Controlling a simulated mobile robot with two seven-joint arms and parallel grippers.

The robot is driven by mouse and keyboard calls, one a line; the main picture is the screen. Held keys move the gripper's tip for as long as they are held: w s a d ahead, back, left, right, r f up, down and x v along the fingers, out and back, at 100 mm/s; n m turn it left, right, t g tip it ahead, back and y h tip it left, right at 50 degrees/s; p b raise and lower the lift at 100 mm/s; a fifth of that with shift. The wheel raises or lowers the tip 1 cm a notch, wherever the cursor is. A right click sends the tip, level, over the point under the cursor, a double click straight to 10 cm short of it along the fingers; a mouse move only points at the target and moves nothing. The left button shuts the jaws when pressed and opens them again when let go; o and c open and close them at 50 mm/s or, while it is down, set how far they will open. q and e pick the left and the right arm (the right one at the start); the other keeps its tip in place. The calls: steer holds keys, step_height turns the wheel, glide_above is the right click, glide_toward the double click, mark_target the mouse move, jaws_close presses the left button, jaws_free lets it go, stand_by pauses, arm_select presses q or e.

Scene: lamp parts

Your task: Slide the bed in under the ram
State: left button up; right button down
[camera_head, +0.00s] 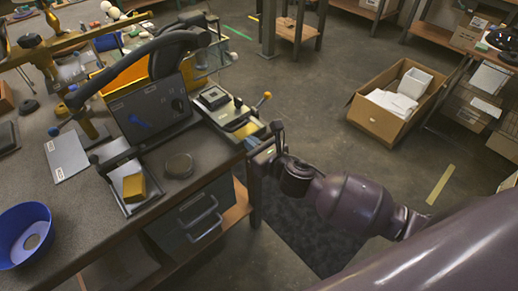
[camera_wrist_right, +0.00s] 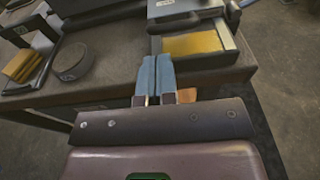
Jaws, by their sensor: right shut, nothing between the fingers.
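The dark press body (camera_head: 150,105) stands on the workbench, with a thick black curved arm (camera_head: 180,50) above it; I cannot clearly make out the ram's lower face. In the right wrist view the bed (camera_wrist_right: 232,38) shows a yellow floor and raised rims. My right gripper (camera_head: 254,146) is at the bench edge, just in front of the bed; its blue fingers (camera_wrist_right: 155,65) are together and empty. Whether they touch the bed is unclear. My left gripper is out of view.
A small tray (camera_head: 137,200) with a yellow block and a round dark puck (camera_head: 179,165) sit left of the bed. A blue bowl (camera_head: 25,235) stands at the bench's left. Drawers (camera_head: 200,215) lie below. A cardboard box (camera_head: 376,120) is on the open floor.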

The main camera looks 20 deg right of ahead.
mark_target(237, 138)
steer(key=x, duration=0.4)
steer(key=shift+w+a+f, duration=0.1)
steer(key=shift+w, duration=0.3)
steer(key=shift+w+a, duration=0.2)
steer(key=shift+w, duration=0.4)
steer(key=shift+w+a, duration=0.25)
steer(key=shift+w, duration=0.35)
steer(key=shift+s+d, duration=0.1)
